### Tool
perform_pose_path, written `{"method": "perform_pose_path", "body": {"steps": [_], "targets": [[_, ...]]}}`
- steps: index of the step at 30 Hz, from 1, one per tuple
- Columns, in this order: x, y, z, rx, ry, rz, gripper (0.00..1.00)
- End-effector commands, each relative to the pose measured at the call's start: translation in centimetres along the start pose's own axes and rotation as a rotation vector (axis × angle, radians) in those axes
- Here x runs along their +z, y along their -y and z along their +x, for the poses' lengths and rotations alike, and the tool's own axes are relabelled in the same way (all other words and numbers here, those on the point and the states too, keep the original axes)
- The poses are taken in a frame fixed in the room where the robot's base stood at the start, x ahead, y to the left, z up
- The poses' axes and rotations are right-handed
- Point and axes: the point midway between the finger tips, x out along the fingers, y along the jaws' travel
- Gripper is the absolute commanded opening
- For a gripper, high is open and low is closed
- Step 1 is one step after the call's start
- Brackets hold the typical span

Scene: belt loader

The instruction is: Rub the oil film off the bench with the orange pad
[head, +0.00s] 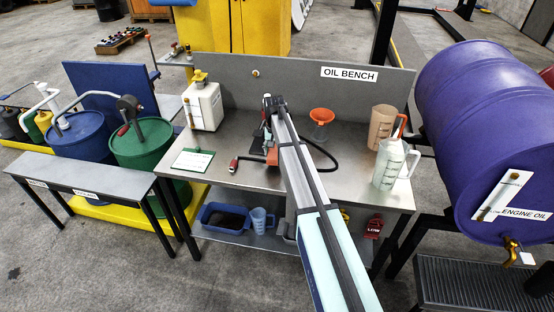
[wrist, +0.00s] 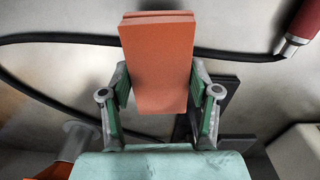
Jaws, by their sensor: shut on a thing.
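My gripper (wrist: 158,85) is shut on the orange pad (wrist: 156,62), a rectangular block held between its two green-lined fingers. In the head view the pad (head: 272,156) shows beside my forearm, over the middle of the steel bench (head: 240,150). My gripper in that view is mostly hidden behind my arm. I cannot tell whether the pad touches the bench. Faint darker shading on the surface shows in the wrist view; I cannot make out a clear edge of the oil film.
A black hose with a red handle (head: 234,165) lies around the pad. A white jug (head: 203,106) and green-edged card (head: 193,160) are left; an orange funnel (head: 321,117) and two measuring jugs (head: 390,165) are right. A back panel (head: 300,85) bounds the bench.

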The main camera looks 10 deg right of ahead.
Motion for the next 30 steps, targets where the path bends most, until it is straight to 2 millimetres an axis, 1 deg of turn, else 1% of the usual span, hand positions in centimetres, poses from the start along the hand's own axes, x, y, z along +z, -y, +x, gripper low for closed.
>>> {"method": "perform_pose_path", "body": {"steps": [1, 9, 15, 30], "targets": [[0.0, 0.0, -0.7, 0.0, -0.001, 0.0, 0.24], [0.0, 0.1, -3.2, -0.001, -0.001, 0.0, 0.24], [0.0, 0.1, -4.6, 0.0, 0.0, 0.0, 0.24], [0.0, 0.1, -4.8, 0.0, 0.0, 0.0, 0.24]]}}
